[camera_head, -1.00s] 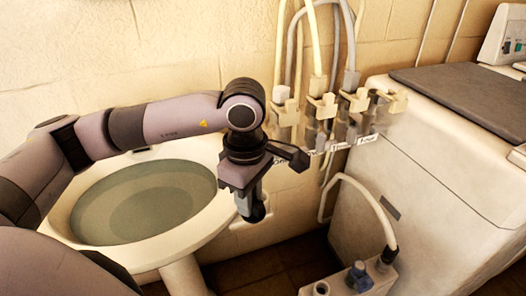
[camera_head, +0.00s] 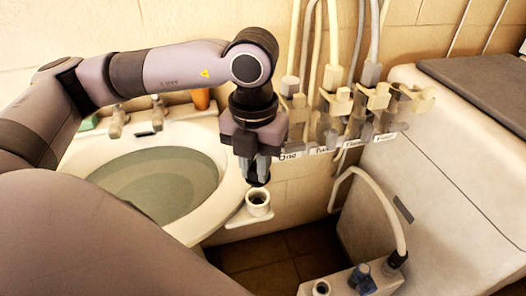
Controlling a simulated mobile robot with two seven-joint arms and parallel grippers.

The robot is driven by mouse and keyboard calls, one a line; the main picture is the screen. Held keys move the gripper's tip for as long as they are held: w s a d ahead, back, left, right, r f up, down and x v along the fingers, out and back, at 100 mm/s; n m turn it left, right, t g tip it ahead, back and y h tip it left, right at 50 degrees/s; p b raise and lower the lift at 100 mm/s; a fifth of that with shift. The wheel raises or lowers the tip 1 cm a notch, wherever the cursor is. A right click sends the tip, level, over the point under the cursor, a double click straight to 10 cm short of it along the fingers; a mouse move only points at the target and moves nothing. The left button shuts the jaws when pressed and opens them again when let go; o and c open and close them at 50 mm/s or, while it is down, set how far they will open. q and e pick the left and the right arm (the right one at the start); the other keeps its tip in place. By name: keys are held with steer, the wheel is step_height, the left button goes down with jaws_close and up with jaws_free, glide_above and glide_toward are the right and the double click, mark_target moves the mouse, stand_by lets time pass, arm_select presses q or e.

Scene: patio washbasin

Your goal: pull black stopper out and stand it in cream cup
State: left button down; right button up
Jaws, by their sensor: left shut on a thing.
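My left gripper (camera_head: 257,168) points down at the right side of the basin and is shut on the black stopper (camera_head: 259,181). Only the stopper's dark lower part shows below the fingers. The cream cup (camera_head: 258,208) stands upright on a small ledge at the basin's right edge, with its round mouth up. The stopper hangs just above the cup's far rim in the picture; I cannot tell whether they touch. A pale box (camera_head: 340,287) at the bottom has an open round port (camera_head: 321,288). My right gripper is out of view.
The washbasin (camera_head: 218,215) holds greenish water. Labelled taps (camera_head: 340,101) with hoses are on the wall close right of my gripper. A white machine (camera_head: 440,190) fills the right side.

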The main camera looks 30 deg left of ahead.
mark_target(257, 185)
arm_select(q)
steer(key=shift+w+r+n, duration=0.2)
steer(key=shift+n, duration=0.8)
steer(key=shift+f+n, duration=0.1)
steer(key=shift+n, duration=0.2)
steer(key=shift+f+b, duration=1.8)
steer(key=shift+f, duration=1)
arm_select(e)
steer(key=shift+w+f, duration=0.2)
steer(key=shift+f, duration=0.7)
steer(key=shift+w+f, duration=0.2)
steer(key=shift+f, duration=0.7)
arm_select(q)
steer(key=shift+a, duration=0.1)
steer(key=shift+b, duration=0.45)
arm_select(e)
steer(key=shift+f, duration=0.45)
arm_select(q)
steer(key=shift+f+b, duration=0.6)
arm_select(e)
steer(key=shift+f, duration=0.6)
arm_select(q)
steer(key=c, duration=1.3)
jaws_free()
